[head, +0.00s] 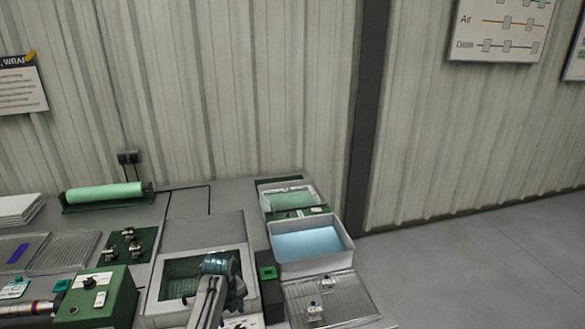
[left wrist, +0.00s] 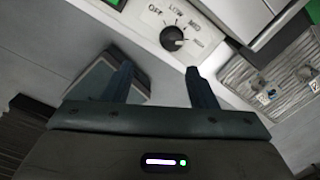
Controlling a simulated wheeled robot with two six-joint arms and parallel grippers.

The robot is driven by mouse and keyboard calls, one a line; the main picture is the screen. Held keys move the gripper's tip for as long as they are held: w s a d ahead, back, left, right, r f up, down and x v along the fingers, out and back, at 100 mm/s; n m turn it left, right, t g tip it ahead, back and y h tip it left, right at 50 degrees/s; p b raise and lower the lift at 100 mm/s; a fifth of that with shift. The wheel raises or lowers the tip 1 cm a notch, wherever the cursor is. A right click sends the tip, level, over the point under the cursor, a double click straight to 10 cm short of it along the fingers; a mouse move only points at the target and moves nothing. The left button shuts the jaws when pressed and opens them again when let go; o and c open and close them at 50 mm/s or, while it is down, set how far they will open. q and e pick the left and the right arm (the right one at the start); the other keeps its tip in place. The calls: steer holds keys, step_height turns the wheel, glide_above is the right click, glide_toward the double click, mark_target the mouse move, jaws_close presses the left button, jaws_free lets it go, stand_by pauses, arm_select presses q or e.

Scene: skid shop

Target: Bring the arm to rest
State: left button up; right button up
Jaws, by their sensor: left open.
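My left gripper (head: 224,278) shows in the head view at the bottom middle, in front of a grey tank unit (head: 205,232) with a dark opening. My own arm hides part of that unit's front. In the left wrist view my left gripper (left wrist: 163,82) has its two dark fingers wide apart with nothing between them. Past the fingertips is a black dial (left wrist: 172,38) on a white panel marked OFF, LOW and MID. It is apart from the fingers as far as I can tell. My right gripper shows in neither view.
Right of the tank stand a bin of blue liquid (head: 308,243) and a ribbed drain tray (head: 330,300) with small fittings, also in the left wrist view (left wrist: 270,85). A green control box (head: 95,297) and green roll (head: 104,193) are left. Open floor (head: 470,270) lies right.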

arm_select(q)
steer(key=s+a+f+n+t, duration=0.1)
steer(key=s+a+n, duration=0.2)
steer(key=s+n, duration=0.55)
steer(key=s+a+f+n+t, duration=0.1)
steer(key=s+a+f+n, duration=0.15)
steer(key=s+n, duration=0.65)
steer(key=s+a+r+n+t+y, duration=0.1)
steer(key=s+r+n, duration=0.35)
steer(key=s, duration=0.55)
steer(key=s+r+n, duration=0.4)
steer(key=s+r, duration=0.1)
steer(key=s, duration=0.6)
step_height(320, 180, down, 34)
steer(key=w+a+g+b, duration=0.1)
steer(key=a+b, duration=0.2)
steer(key=b, duration=0.3)
steer(key=s+f+b, duration=0.3)
steer(key=s+f, duration=0.6)
steer(key=f, duration=0.5)
steer(key=s+a+f+g+b, duration=0.1)
steer(key=s+f+b, duration=0.2)
steer(key=s+f, duration=0.7)
step_height(320, 180, down, 4)
steer(key=shift+r, duration=0.15)
